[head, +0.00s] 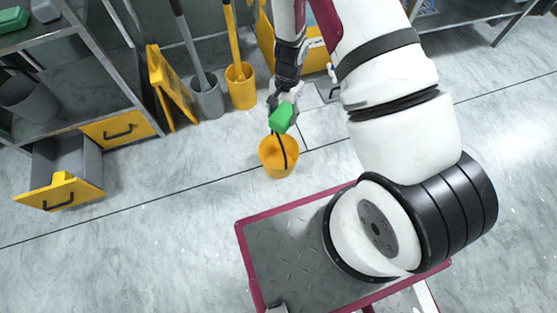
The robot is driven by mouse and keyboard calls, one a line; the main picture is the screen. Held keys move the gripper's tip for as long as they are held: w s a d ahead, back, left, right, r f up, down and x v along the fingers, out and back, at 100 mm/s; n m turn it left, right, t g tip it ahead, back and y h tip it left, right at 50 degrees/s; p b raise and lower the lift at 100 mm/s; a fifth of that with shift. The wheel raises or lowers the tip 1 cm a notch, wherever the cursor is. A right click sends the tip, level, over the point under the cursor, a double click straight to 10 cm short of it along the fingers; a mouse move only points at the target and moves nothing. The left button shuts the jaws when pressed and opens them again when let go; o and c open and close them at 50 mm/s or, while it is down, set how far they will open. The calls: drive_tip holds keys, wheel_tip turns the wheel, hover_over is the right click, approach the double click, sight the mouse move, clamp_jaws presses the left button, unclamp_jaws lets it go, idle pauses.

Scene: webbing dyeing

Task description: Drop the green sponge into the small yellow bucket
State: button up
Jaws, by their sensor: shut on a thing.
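The green sponge (282,117) is held in my gripper (286,106), which is shut on it. The small yellow bucket (268,160) stands on the floor with its dark handle (281,150) showing across its opening. In the head view the sponge appears just above the bucket's far rim. The height of the sponge over the bucket is hard to tell from this one view. The fingertips are partly hidden by the sponge.
Behind stand a grey bucket (208,103) and a yellow bucket (241,94), each with a long handle in it, beside a yellow folding sign (169,86). An open drawer (48,193) juts out at left. Floor left of the small bucket is clear.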

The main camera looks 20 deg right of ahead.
drive_tip(key=shift+m, duration=0.7)
drive_tip(key=f+b, duration=0.1)
drive_tip(key=f, duration=0.2)
drive_tip(key=f+b, duration=0.1)
drive_tip(key=shift+w+f+b, duration=0.2)
drive_tip(key=shift+w+b, duration=0.15)
drive_tip(key=shift+w, duration=0.05)
wheel_tip(320, 180, down, 6)
drive_tip(key=b, duration=0.4)
drive_tip(key=shift+r, duration=0.2)
drive_tip(key=o, duration=1.1)
drive_tip(key=r, duration=0.4)
drive_tip(key=d+r, duration=0.1)
drive_tip(key=r, duration=0.7)
drive_tip(key=shift+w+d, duration=0.2)
drive_tip(key=shift+w, duration=0.15)
